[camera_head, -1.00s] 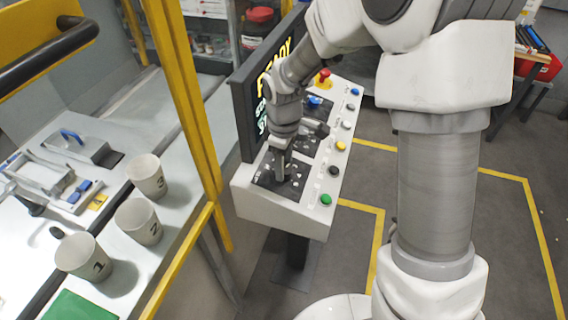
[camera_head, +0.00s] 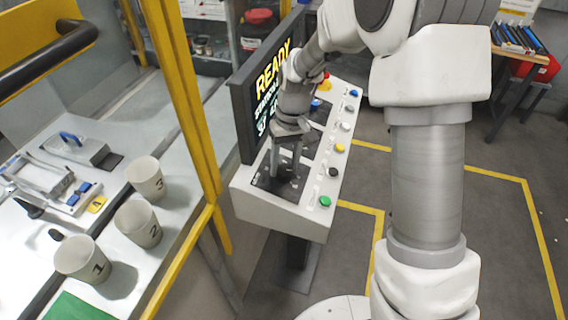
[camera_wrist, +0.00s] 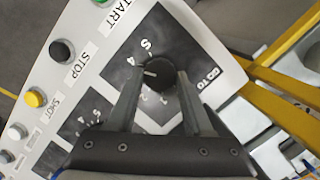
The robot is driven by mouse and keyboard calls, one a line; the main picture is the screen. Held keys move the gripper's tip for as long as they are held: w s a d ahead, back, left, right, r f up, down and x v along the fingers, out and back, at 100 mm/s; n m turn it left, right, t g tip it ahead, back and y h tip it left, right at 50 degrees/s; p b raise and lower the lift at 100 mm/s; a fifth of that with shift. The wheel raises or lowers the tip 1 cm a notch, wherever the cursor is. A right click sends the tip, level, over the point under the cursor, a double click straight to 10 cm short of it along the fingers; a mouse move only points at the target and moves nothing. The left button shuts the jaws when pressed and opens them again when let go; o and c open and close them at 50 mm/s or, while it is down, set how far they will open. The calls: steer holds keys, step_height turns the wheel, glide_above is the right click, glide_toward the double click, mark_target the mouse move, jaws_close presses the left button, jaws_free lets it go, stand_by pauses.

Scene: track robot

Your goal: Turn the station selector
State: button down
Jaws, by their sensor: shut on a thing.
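The station selector is a round black knob (camera_wrist: 157,74) with a white pointer line, on a dark plate marked GOTO with digits and an S around it. In the wrist view the pointer line lies toward the picture's left, below the S. My gripper (camera_wrist: 158,88) has one finger on each side of the knob and is shut on it. In the head view my gripper (camera_head: 286,176) points down at the near end of the white console (camera_head: 262,212); the knob is hard to make out there.
A second dial (camera_wrist: 78,128) sits beside the GOTO plate. A row of coloured buttons, including a green one (camera_head: 325,202), runs along the console's right edge. A screen (camera_head: 262,92) reading READY stands behind. A yellow post (camera_head: 185,90) and numbered cups (camera_head: 138,222) are left.

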steer(key=shift+m, duration=0.6)
steer(key=shift+c, duration=1.5)
jaws_free()
step_height(320, 180, up, 17)
steer(key=w+d, duration=0.2)
steer(key=shift+w+d, duration=0.25)
steer(key=shift+r, duration=0.1)
